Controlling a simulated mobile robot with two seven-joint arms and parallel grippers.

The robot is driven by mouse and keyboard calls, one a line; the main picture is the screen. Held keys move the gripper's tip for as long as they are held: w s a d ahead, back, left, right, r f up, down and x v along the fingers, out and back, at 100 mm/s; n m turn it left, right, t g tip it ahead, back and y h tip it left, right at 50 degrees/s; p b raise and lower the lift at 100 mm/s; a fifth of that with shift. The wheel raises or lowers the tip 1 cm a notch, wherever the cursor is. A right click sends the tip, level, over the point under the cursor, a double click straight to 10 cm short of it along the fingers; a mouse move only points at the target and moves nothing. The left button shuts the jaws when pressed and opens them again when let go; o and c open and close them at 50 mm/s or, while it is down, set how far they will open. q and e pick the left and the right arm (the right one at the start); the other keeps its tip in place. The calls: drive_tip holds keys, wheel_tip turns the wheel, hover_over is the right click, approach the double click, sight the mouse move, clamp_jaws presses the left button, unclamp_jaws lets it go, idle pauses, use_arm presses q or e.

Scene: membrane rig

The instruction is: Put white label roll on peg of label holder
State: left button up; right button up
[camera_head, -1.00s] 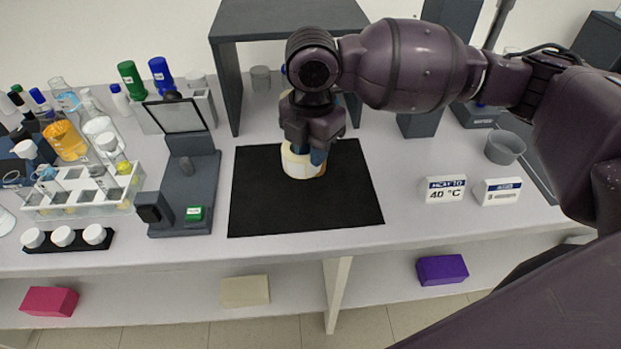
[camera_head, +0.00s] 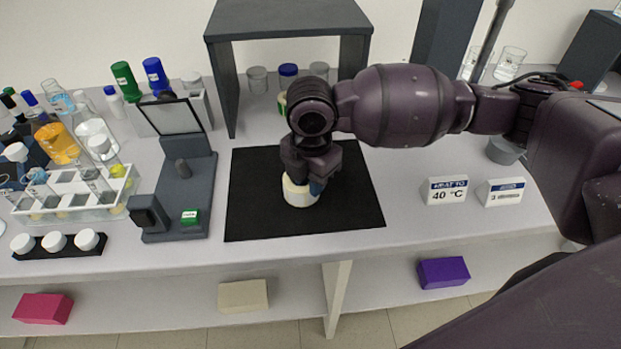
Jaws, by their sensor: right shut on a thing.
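The white label roll (camera_head: 299,196) is a short cream-white cylinder over the black mat (camera_head: 265,222). My right gripper (camera_head: 303,184) comes down on it from above and is shut on it. The gripper hides the roll's top, and I cannot tell whether the roll touches the mat. The stub is bare. My left gripper is not in view.
A dark grey shelf frame (camera_head: 224,88) with jars stands behind the mat. A tilted framed panel (camera_head: 172,117) rises behind the stub. A white tube rack (camera_head: 75,208) is at the left. Two small signs (camera_head: 447,190) stand right of the mat, which is otherwise clear.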

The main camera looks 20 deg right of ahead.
drive_tip(key=shift+f, duration=0.1)
drive_tip(key=o, duration=0.8)
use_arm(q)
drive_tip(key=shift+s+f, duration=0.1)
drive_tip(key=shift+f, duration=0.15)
use_arm(e)
drive_tip(key=shift+o, duration=0.3)
use_arm(q)
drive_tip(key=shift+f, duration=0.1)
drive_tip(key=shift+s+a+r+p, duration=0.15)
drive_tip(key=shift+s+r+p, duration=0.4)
drive_tip(key=shift+p, duration=0.55)
use_arm(e)
wheel_tip(320, 180, up, 12)
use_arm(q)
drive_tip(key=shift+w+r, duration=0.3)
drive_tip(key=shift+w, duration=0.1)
